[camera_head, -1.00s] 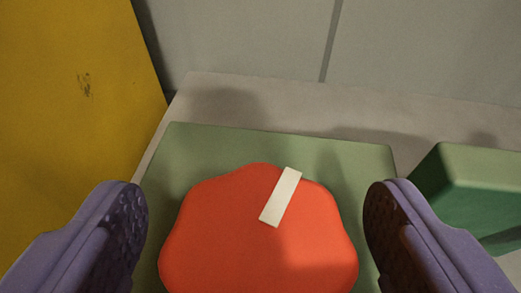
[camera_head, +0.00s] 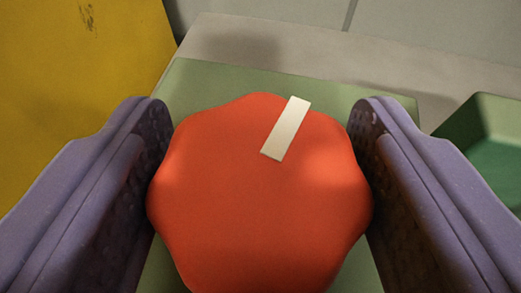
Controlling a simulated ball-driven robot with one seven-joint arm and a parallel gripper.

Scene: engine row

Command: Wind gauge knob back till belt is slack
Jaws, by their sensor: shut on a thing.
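The gauge knob (camera_head: 258,205) is a red, lobed knob in the middle of the view. A white pointer strip (camera_head: 286,129) on its face runs from near the centre toward the upper right. The knob sits on a green plate (camera_head: 215,82). My gripper (camera_head: 260,190) has one purple finger on each side of the knob and is shut on it. The knob's lower edge is cut off by the frame. No belt shows in this view.
A yellow panel (camera_head: 80,100) stands close on the left. A green block (camera_head: 490,140) stands at the right, near my right finger. A grey ledge (camera_head: 300,60) and a pale wall (camera_head: 270,15) lie behind the plate.

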